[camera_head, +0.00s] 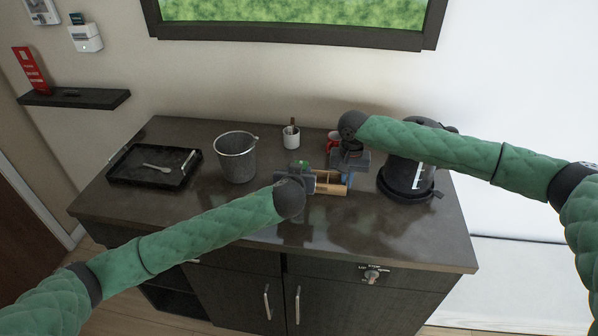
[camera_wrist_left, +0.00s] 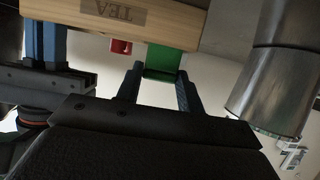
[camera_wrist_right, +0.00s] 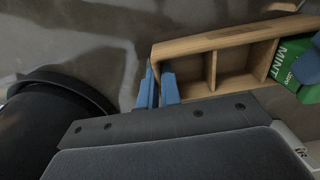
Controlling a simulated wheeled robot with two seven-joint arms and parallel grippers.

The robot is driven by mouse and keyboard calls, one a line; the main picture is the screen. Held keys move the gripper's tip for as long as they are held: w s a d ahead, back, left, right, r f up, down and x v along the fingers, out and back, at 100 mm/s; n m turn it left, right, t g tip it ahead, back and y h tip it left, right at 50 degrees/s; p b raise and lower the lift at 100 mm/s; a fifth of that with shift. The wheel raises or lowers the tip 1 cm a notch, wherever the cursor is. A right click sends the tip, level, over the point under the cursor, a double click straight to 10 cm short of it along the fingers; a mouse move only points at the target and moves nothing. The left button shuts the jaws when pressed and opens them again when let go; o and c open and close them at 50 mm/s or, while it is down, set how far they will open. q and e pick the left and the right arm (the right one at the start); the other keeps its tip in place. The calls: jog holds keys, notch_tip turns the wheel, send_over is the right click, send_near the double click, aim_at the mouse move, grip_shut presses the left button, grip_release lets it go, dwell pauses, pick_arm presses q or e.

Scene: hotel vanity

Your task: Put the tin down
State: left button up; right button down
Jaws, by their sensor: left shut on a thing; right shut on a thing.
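A pale wooden box marked TEA (camera_wrist_left: 125,14) has open compartments and shows at the middle of the counter in the head view (camera_head: 328,188). My right gripper (camera_wrist_right: 158,88) is shut on the wall at one end of this box. A green block marked MINT (camera_wrist_right: 291,62) is at the box's other end; it also shows in the left wrist view (camera_wrist_left: 163,62). My left gripper (camera_wrist_left: 157,85) is shut on this green block. I cannot tell whether the block is a tin, or whether the box touches the counter. The arms partly hide both in the head view.
A metal bucket (camera_head: 236,160) stands left of the box, with a black tray (camera_head: 125,172) farther left. A white cup (camera_head: 291,138) and red mug (camera_head: 333,140) stand behind. A black kettle (camera_head: 408,178) is close on the right. The counter's front (camera_head: 380,235) is clear.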

pick_arm(q)
jog(key=o, duration=1)
jog(key=shift+f, duration=0.1)
jog(key=v, duration=1.2)
pick_arm(e)
jog(key=c, duration=1.5)
grip_release()
jog(key=shift+r, duration=0.1)
